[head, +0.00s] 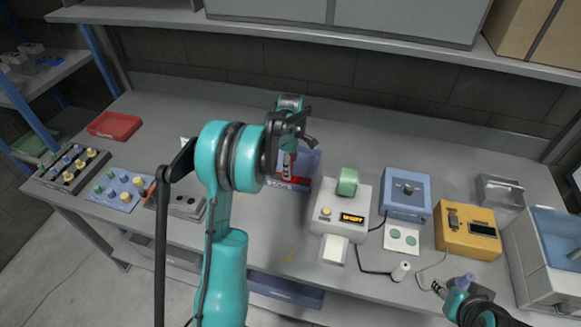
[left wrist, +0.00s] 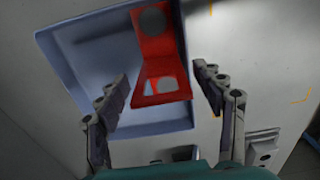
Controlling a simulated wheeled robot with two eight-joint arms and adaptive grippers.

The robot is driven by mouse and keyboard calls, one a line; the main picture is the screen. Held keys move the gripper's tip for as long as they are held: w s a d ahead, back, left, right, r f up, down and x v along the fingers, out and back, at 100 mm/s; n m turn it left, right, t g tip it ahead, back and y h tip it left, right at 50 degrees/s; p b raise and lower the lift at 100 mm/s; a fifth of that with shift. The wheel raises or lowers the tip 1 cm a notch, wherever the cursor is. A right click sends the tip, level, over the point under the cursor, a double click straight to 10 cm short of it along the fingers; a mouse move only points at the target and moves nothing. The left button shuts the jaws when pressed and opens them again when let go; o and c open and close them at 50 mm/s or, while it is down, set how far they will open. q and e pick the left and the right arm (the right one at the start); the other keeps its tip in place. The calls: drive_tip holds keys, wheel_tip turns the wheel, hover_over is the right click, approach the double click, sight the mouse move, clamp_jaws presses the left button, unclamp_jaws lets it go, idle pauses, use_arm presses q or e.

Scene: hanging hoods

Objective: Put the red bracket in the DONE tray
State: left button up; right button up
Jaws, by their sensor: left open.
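In the head view the bracket (head: 287,166) is partly hidden by my gripper. The blue tray (head: 309,162) has a lettered front label, hard to read. My left gripper (head: 290,143) is open above the tray, its fingers apart on either side of the bracket's lower end. My right gripper (head: 440,289) is small at the lower right, its jaws unclear.
A grey device (head: 341,210) with a green top stands just right of the tray. A blue box (head: 405,192) and a yellow box (head: 467,233) stand farther right. A red tray (head: 115,125) and knob racks (head: 120,191) are at left. A shelf (head: 330,36) overhangs the bench.

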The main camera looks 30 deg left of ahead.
use_arm(q)
wheel_tip(320, 180, up, 11)
drive_tip(key=shift+s+d+f+p, duration=0.1)
drive_tip(key=shift+f+p, duration=0.05)
drive_tip(key=shift+p, duration=1)
drive_tip(key=s+d+r+m+t, duration=0.2)
drive_tip(key=s+d+r+m, duration=0.4)
drive_tip(key=s+d+f+m+t, duration=0.1)
drive_tip(key=s+d+m+t, duration=0.1)
drive_tip(key=s+d+m, duration=0.3)
drive_tip(key=s+d+m+t, duration=0.3)
drive_tip(key=s+d+m, duration=0.3)
drive_tip(key=s, duration=0.8)
drive_tip(key=m, duration=0.3)
drive_tip(key=shift+d+f+m, duration=0.2)
drive_tip(key=shift+f+m, duration=0.2)
wheel_tip(320, 180, down, 5)
drive_tip(key=b, duration=0.5)
drive_tip(key=shift+f, duration=0.15)
